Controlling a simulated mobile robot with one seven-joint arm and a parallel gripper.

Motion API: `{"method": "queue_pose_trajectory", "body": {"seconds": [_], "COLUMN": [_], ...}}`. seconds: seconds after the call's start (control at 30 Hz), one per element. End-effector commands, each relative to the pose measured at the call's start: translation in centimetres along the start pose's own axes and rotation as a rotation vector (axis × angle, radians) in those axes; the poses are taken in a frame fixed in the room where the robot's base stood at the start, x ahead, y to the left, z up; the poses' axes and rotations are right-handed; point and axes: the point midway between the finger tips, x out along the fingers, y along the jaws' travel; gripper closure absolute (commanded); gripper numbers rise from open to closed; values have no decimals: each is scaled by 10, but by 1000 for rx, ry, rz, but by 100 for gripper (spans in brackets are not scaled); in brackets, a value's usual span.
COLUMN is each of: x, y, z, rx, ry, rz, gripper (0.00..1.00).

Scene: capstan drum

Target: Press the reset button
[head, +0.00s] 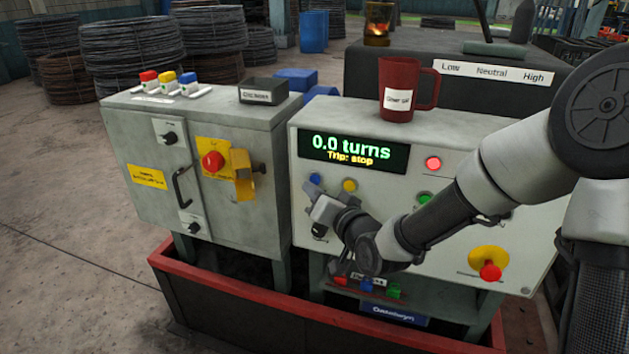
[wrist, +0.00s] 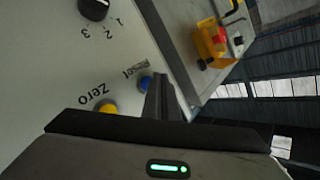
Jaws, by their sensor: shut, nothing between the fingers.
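The blue reset button (head: 315,178) is on the front panel of the right-hand control box (head: 450,235), below the left end of the display (head: 352,153). In the wrist view the blue button (wrist: 145,83) sits beside its "Reset" label, partly covered by my fingers. My gripper (head: 317,193) is shut and empty, with its tips close to the blue button. In the wrist view the closed fingers (wrist: 161,92) overlap the button's right side; I cannot tell whether they touch it. The display reads "0.0 turns" and "Trip: stop".
A yellow button (head: 349,185) labelled "Zero" (wrist: 108,107) is right of the blue one. A black knob (wrist: 94,8) marked 1, 2, 3 is nearby. A red mug (head: 400,88) stands on the box. A red emergency-stop button (head: 490,270) is at lower right.

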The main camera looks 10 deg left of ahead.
Motion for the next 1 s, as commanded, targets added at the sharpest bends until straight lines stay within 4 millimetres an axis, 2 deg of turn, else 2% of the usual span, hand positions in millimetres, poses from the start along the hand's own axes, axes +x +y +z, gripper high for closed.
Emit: {"method": "queue_pose_trajectory", "body": {"seconds": [1.0], "x": [6], "y": [4], "z": [-4], "rx": [0], "ry": [0], "rz": [0], "gripper": [100]}}
